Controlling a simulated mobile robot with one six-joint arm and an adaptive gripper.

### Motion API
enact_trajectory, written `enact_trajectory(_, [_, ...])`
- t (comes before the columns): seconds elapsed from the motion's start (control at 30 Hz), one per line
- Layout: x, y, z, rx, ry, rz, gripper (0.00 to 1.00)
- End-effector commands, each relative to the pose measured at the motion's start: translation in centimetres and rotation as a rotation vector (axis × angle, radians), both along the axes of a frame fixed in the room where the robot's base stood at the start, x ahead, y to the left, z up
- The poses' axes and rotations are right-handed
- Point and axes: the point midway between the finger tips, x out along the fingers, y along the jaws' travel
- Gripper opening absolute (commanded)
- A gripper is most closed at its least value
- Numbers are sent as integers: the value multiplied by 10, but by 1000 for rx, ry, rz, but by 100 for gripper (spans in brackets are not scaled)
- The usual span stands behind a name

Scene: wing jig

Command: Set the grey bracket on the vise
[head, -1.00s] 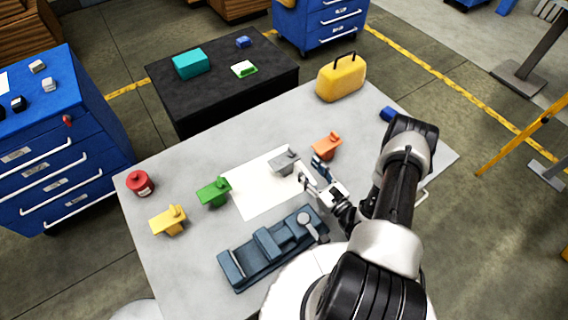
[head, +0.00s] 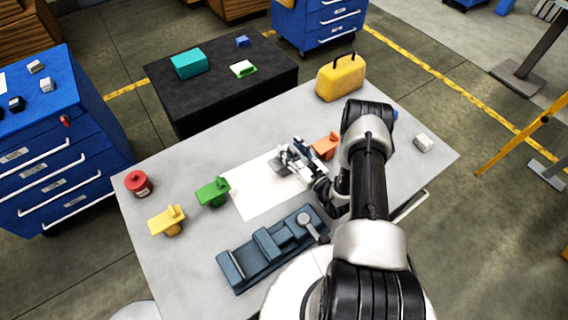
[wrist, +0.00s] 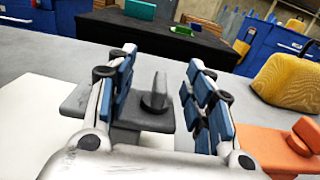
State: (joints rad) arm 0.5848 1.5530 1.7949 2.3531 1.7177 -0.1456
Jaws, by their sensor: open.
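The grey bracket (wrist: 154,115) stands between the open fingers of my gripper (wrist: 158,95) in the wrist view, with its upright tab between the blue pads. I cannot tell whether the pads touch it. In the head view the bracket (head: 279,168) is partly hidden by my gripper (head: 290,155) and sits on the white sheet (head: 250,196). The blue-grey vise (head: 268,243) lies on the table in front of the sheet, to the lower left of my gripper. Nothing rests on the vise jaws in view.
An orange bracket (head: 325,146) stands close to the right of my gripper. A green bracket (head: 212,192), a yellow bracket (head: 166,221) and a red can (head: 138,184) stand on the left. A yellow case (head: 340,76) and a pale block (head: 423,142) are on the table (head: 290,112).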

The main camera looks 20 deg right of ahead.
Motion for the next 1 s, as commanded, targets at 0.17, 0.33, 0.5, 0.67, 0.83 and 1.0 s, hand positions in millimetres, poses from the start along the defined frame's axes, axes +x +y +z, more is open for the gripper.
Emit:
enact_trajectory(0.17, [0, 0, 0, 0, 0, 0, 39])
enact_trajectory(0.33, [-1, 0, 0, 0, 0, 0, 28])
enact_trajectory(0.5, [-1, 0, 0, 0, 1, 0, 16])
enact_trajectory(0.67, [-1, 0, 0, 0, 1, 0, 6])
enact_trajectory(0.83, [-1, 0, 0, 0, 1, 0, 0])
enact_trajectory(1.0, [-1, 0, 0, 0, 1, 0, 0])
